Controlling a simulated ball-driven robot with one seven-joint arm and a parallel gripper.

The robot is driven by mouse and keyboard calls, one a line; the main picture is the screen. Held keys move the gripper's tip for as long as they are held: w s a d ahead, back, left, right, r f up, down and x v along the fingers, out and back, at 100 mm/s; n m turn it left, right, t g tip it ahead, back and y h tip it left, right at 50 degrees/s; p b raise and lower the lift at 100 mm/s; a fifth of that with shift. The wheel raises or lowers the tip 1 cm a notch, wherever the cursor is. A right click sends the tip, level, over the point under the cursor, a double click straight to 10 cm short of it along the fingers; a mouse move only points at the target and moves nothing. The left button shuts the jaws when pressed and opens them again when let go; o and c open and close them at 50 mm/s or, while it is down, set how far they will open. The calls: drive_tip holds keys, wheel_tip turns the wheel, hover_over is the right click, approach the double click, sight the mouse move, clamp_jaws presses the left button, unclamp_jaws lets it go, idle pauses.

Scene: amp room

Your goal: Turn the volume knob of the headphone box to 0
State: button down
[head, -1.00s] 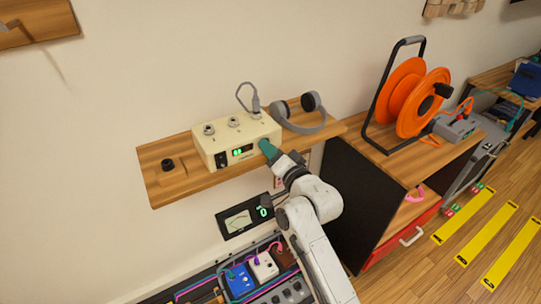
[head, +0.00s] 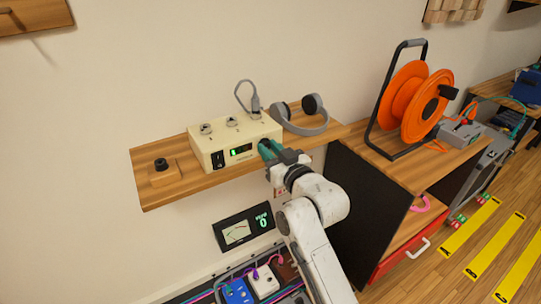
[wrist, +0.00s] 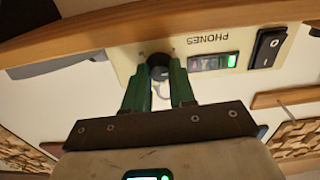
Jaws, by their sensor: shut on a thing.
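The cream headphone box (head: 226,159) stands on the wooden wall shelf. Its front has a small green-lit display (head: 241,150) and a black rocker switch (head: 218,159). In the wrist view the box front is upside down, with the lettering PHONES, the display (wrist: 213,62) and the switch (wrist: 267,47). My gripper (head: 266,148) is at the right end of the front. In the wrist view its green fingers (wrist: 160,68) are shut on the dark round volume knob (wrist: 159,64). The knob is partly hidden by them, so its setting cannot be read.
Grey headphones (head: 305,118) lie right of the box. A black knob on a wooden block (head: 161,168) stands at the shelf's left. A panel meter (head: 243,228) showing a green 0 hangs below the shelf. An orange cable reel (head: 412,95) stands on the cabinet at right.

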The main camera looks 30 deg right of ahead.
drive_tip(key=shift+f+n+b, duration=0.15)
drive_tip(key=shift+n+b, duration=1.55)
drive_tip(key=shift+n, duration=2.6)
drive_tip(key=c, duration=0.9)
unclamp_jaws()
drive_tip(key=shift+c, duration=0.2)
drive_tip(key=s+b, duration=0.1)
drive_tip(key=s, duration=0.9)
drive_tip(key=shift+s, duration=0.4)
